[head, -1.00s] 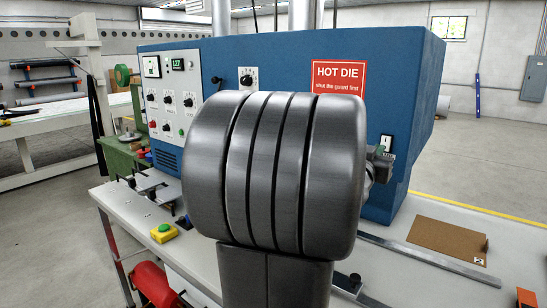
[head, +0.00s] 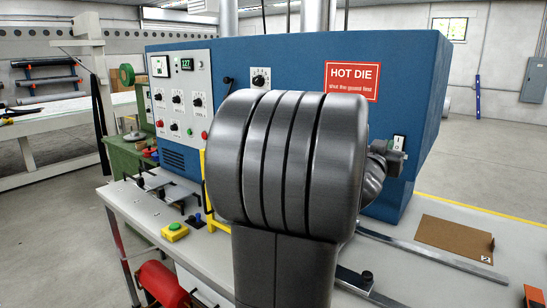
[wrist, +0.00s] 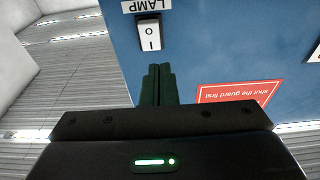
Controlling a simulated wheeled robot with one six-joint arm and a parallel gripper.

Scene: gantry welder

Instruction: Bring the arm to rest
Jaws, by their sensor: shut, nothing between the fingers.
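My gripper (wrist: 158,72) is shut and empty in the wrist view, its two dark green fingers side by side. The fingertips point at the blue machine front, just below the white lamp rocker switch (wrist: 150,36) in that picture. I cannot tell whether they touch the panel. In the head view my large grey arm link fills the middle and hides most of the wrist and the fingers. The lamp switch (head: 398,142) shows just right of it, on the blue welder housing (head: 410,90).
A red HOT DIE sign (head: 352,81) is on the housing. A control panel (head: 183,95) with knobs stands left. On the bench are a green button on a yellow box (head: 175,231), a metal rail (head: 430,256) and a brown board (head: 454,238). A red cylinder (head: 160,283) hangs below.

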